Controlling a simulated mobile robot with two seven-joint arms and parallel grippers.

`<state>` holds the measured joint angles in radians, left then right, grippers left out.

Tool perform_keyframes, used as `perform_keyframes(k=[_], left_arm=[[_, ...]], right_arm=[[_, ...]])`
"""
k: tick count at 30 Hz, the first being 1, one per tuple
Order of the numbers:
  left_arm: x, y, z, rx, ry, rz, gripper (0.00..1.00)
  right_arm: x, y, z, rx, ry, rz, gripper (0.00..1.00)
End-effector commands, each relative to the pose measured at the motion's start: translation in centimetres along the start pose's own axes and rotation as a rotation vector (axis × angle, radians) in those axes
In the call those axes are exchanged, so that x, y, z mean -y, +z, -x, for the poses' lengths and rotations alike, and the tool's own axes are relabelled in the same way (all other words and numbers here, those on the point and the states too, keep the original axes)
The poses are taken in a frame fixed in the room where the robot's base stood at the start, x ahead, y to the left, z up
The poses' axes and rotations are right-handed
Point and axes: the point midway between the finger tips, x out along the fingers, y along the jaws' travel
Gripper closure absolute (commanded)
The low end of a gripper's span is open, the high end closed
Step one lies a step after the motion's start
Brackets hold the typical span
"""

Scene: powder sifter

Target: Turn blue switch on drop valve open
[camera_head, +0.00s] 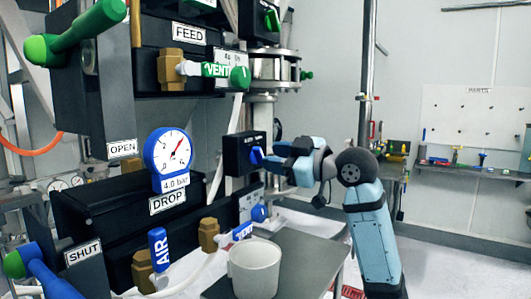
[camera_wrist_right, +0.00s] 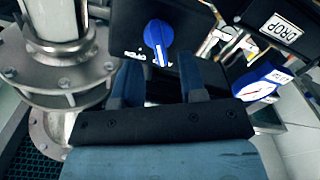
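The blue switch (camera_head: 256,155) is a rotary knob on the front of a black box (camera_head: 238,156) in the middle of the head view. In the right wrist view the blue switch (camera_wrist_right: 158,38) shows near the top, with a white mark at its lower end; lettering beside it is not readable. My right gripper (camera_head: 272,161) reaches in from the right, close in front of the switch. In the right wrist view the right gripper's two fingers (camera_wrist_right: 160,74) are spread apart with nothing between them, and the knob lies just beyond their tips. My left gripper is not in view.
A pressure gauge (camera_head: 168,153) and the DROP label (camera_head: 168,201) are left of the switch. Another blue knob (camera_head: 259,213) sits below. A white container (camera_head: 254,267) stands on a grey table (camera_head: 305,258). Steel flanged piping (camera_wrist_right: 58,70) is close on the left in the wrist view.

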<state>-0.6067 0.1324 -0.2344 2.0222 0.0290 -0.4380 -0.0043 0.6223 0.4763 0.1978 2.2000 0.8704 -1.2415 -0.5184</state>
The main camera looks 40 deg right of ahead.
Motion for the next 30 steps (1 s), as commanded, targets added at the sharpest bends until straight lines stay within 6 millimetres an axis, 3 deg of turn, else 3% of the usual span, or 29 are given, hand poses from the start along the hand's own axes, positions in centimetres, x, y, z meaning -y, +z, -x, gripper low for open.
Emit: perform_keyframes(k=[6,17,22,30], left_arm=[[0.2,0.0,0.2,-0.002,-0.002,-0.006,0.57],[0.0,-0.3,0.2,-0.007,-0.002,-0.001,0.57],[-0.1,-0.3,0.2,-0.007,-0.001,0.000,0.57],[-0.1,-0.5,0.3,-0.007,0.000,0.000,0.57]], right_arm=[[0.0,0.0,-2.5,-0.001,-0.001,-0.001,0.62],[0.0,0.0,-3.0,0.000,0.000,0.000,0.62],[0.0,0.0,-3.0,0.000,0.000,0.000,0.98],[0.0,0.0,-3.0,0.001,-0.001,-0.008,1.00]])
